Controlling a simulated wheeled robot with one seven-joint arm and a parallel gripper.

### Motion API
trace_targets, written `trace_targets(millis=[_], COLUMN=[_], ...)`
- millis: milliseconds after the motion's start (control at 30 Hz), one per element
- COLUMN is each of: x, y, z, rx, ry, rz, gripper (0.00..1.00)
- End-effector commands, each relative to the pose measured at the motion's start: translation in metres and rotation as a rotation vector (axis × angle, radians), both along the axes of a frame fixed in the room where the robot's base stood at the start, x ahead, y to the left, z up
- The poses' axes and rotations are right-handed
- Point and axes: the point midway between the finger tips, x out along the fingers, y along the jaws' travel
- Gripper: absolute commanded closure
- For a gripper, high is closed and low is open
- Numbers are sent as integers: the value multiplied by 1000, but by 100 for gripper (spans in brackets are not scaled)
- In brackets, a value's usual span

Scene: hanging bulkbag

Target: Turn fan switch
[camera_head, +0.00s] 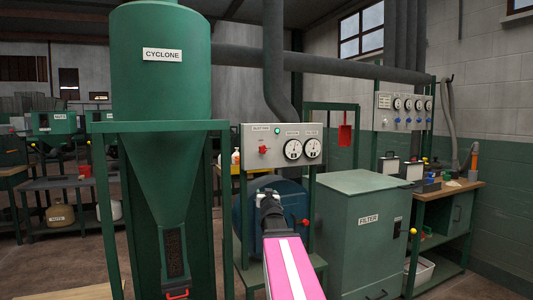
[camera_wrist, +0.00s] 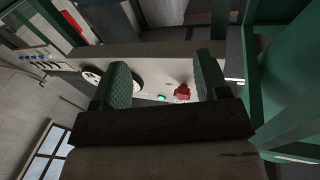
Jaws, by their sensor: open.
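The red fan switch (camera_head: 264,150) is on the left of a pale grey control panel (camera_head: 252,136), below a small label. A lit green lamp (camera_head: 277,130) and two round gauges (camera_head: 293,149) are on the same panel. My gripper (camera_head: 268,196) is below the panel in the head view, in front of the blue round housing (camera_head: 244,205). In the wrist view my gripper (camera_wrist: 163,78) is open, with nothing between its fingers. The red switch (camera_wrist: 182,91) shows in the gap between the fingers, nearer the right one, apparently beyond them. The green lamp (camera_wrist: 162,98) is beside it.
The green cyclone (camera_head: 160,60) and its frame (camera_head: 100,185) stand left of the panel. A green filter box (camera_head: 362,215) stands to the right. A grey duct (camera_head: 275,75) runs down behind the panel. A workbench (camera_head: 440,190) and a second gauge panel (camera_head: 385,100) are farther right.

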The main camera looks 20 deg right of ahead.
Motion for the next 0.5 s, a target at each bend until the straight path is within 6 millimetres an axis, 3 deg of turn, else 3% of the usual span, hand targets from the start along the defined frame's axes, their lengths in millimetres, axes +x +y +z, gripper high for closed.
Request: trace_targets(millis=[33, 100, 200, 333, 500], x=[3, 2, -2, -7, -8], y=[-9, -13, -15, -14, -13], z=[31, 67, 105, 133, 143], rx=[-22, -52, -88, -115, -126], ry=[-74, -159, -243, -297, -314], rz=[34, 97, 179, 256, 289], gripper=[32, 32, 32, 32, 32])
